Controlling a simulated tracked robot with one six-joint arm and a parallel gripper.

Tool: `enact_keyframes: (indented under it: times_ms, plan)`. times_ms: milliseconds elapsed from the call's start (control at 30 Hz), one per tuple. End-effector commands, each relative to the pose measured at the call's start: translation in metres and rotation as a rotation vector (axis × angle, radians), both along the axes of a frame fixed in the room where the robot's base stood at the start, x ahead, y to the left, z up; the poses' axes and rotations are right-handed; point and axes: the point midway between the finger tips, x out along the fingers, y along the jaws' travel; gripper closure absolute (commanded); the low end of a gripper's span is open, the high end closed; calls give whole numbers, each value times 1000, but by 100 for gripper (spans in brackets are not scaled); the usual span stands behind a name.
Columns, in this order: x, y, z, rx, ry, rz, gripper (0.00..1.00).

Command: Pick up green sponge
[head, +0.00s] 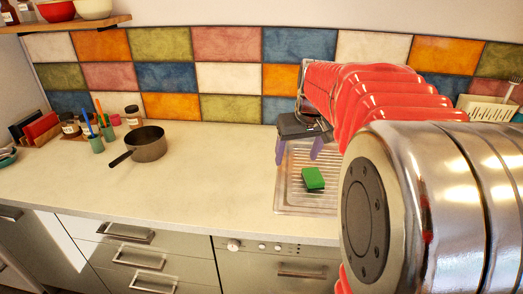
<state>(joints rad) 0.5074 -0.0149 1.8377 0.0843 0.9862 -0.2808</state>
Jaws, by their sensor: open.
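The green sponge (313,179) lies on the metal drainboard (292,196) of the sink area, on the right part of the counter. My gripper (298,153) hangs above and behind the sponge in the picture, with its two purple fingers apart and pointing down. It is open and nothing shows between the fingers. The gripper and the sponge look apart. My red and metal arm covers the right side of the view and hides the counter there.
A dark saucepan (147,144) stands left of centre. Jars, cups with utensils and a rack with red and black items (38,127) stand at the far left. A white dish rack (487,108) is at the back right. The counter (215,165) between saucepan and drainboard is clear.

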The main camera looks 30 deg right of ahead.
Motion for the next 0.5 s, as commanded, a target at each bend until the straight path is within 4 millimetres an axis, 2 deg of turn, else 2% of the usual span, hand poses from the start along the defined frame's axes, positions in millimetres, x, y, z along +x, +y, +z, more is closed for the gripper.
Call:
enact_keyframes:
  times_ms: [33,100,233,400,500]
  plan:
    - [5,-20,-6,4,9,-17,30]
    - [11,-45,-12,9,17,-35,30]
    - [17,-85,-22,17,27,-62,30]
    - [19,-115,-32,23,34,-80,30]
    - [19,-119,-33,24,36,-82,30]
